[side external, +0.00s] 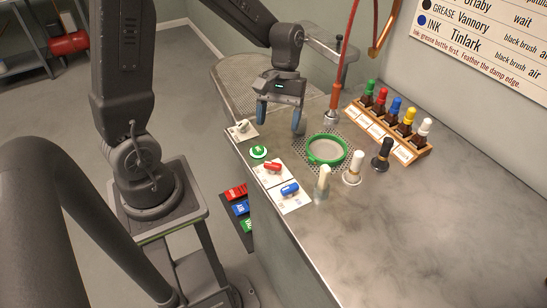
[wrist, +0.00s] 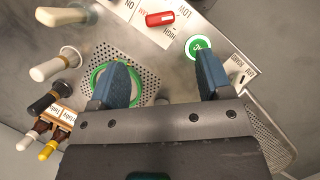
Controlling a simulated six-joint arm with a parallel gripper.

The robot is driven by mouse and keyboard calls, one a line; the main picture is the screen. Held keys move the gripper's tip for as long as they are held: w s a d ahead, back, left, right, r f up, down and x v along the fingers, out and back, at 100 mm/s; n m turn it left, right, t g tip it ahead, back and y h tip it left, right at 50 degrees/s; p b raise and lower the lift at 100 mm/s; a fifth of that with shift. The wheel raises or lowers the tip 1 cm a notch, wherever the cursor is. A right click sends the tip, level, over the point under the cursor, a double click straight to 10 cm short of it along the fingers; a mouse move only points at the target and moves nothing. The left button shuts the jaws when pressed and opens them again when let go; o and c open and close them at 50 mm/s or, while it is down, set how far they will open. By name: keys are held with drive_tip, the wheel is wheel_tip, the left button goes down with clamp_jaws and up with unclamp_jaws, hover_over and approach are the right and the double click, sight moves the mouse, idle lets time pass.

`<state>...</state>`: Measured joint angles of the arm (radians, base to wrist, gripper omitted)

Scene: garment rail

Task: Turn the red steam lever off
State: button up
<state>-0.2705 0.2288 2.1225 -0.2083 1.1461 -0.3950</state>
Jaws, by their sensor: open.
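The red lever (side external: 273,167) sits on a white labelled plate near the left edge of the metal counter. It also shows at the top of the wrist view (wrist: 160,18), lying nearly level across the picture. My gripper (side external: 280,118) is open and empty, with blue fingers pointing down over the counter. It is behind the red lever in the side view and apart from it. In the wrist view both fingers (wrist: 164,72) are spread, with the lever beyond their tips.
A blue lever (side external: 289,189) is just in front of the red one, and a green button (side external: 258,152) behind it. A green-rimmed sieve (side external: 327,150), pale-handled brushes (side external: 323,183) and a bottle rack (side external: 390,130) stand to the right. A red hose (side external: 335,95) hangs close to my gripper. The front counter is clear.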

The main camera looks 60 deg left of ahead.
sight(273, 162)
drive_tip(key=x, duration=1)
drive_tip(key=c, duration=0.9)
drive_tip(key=n+t+h, duration=0.1)
drive_tip(key=n, duration=0.3)
drive_tip(key=shift+s+a+n, duration=0.1)
drive_tip(key=shift+s+n, duration=0.05)
drive_tip(key=shift+n, duration=0.25)
drive_tip(key=shift+s+n+t, duration=0.1)
drive_tip(key=shift+n+t, duration=1)
drive_tip(key=shift+n, duration=1)
